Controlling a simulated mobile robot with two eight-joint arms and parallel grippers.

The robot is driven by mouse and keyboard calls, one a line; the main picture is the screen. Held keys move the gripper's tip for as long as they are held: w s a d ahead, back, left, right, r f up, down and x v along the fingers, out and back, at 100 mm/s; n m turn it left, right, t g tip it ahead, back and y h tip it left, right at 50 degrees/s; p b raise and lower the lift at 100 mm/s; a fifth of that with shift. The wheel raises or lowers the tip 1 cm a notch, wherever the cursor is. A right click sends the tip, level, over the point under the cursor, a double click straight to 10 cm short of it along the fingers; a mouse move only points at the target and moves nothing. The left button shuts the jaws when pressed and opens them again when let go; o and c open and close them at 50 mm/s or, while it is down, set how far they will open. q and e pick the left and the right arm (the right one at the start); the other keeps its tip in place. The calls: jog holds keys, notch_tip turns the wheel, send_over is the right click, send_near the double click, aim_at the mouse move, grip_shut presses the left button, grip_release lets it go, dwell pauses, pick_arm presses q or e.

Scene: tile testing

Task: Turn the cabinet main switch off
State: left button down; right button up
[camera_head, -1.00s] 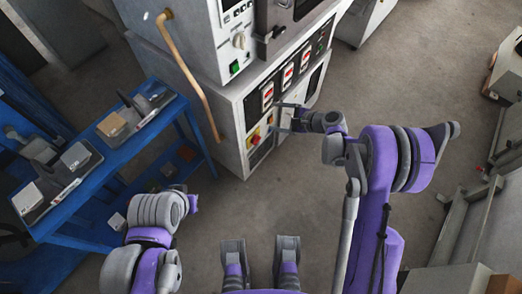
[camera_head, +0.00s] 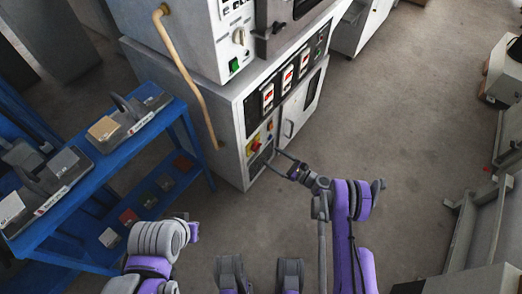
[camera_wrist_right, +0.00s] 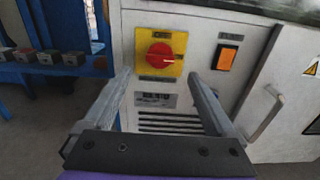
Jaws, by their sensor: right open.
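The main switch is a red rotary knob on a yellow plate (camera_head: 254,145), low on the cabinet front (camera_head: 232,150). In the right wrist view the red knob (camera_wrist_right: 161,55) shows clearly, with a pale mark pointing right. My right gripper (camera_head: 272,158) is open and empty, just in front of and below the switch in the head view. In the right wrist view its two fingers (camera_wrist_right: 160,80) point towards the cabinet, apart, with the knob beyond and between them; no contact shows. Part of my left arm shows at the lower left of the head view, but its gripper does not show.
An orange switch (camera_wrist_right: 228,58) sits right of the knob, and a door handle (camera_wrist_right: 265,115) further right. A vent grille lies below. A tan pipe (camera_head: 190,80) runs down the cabinet's left side. A blue shelf (camera_head: 90,190) stands left.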

aim_at(256, 147)
jog(key=x, duration=0.7)
jog(key=shift+w, duration=0.1)
jog(key=shift+b, duration=0.3)
jog(key=c, duration=1.4)
